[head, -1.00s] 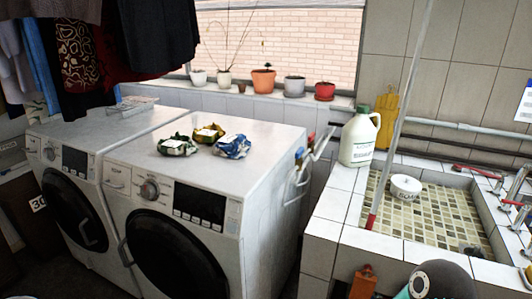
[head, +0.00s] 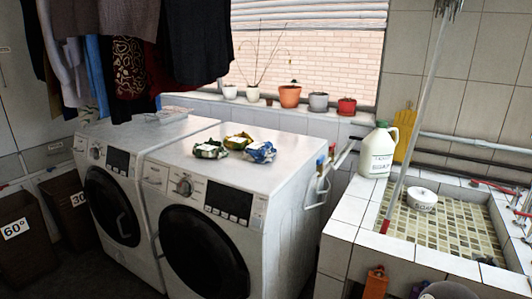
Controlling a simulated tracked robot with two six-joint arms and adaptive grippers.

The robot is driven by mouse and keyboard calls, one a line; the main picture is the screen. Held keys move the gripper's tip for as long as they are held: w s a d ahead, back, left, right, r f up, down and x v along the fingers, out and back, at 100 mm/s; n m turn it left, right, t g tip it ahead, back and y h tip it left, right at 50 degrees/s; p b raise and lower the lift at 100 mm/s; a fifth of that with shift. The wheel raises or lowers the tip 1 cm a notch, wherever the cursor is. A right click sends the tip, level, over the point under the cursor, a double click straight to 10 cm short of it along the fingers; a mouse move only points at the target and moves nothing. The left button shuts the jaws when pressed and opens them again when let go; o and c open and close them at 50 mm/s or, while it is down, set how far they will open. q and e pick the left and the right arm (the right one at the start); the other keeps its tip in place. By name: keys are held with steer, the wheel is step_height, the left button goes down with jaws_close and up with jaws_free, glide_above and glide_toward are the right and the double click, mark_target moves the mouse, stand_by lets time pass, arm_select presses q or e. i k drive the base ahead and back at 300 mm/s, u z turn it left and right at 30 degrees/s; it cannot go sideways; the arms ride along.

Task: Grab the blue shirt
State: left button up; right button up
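A blue and white crumpled item (head: 260,152) lies on top of the right washing machine (head: 205,160). Beside it are a yellow and green one (head: 238,141) and a dark green and white one (head: 210,150). I cannot tell whether these are folded shirts or packets. A plain blue garment (head: 97,78) hangs at the upper left among dark, grey and patterned clothes. Neither gripper shows in the head view.
A left washing machine (head: 112,195) stands close beside the right one. Potted plants line the window sill (head: 270,103). Right of a gap is a tiled sink (head: 340,230) with a white jug (head: 377,152), a bowl (head: 422,200) and a leaning pole. Baskets (head: 27,240) stand at the left.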

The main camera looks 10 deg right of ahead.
mark_target(264, 153)
steer(key=u, duration=0.05)
steer(key=i, duration=0.85)
steer(key=z, duration=0.2)
steer(key=k, duration=0.8)
steer(key=u, duration=0.15)
steer(key=i, duration=0.7)
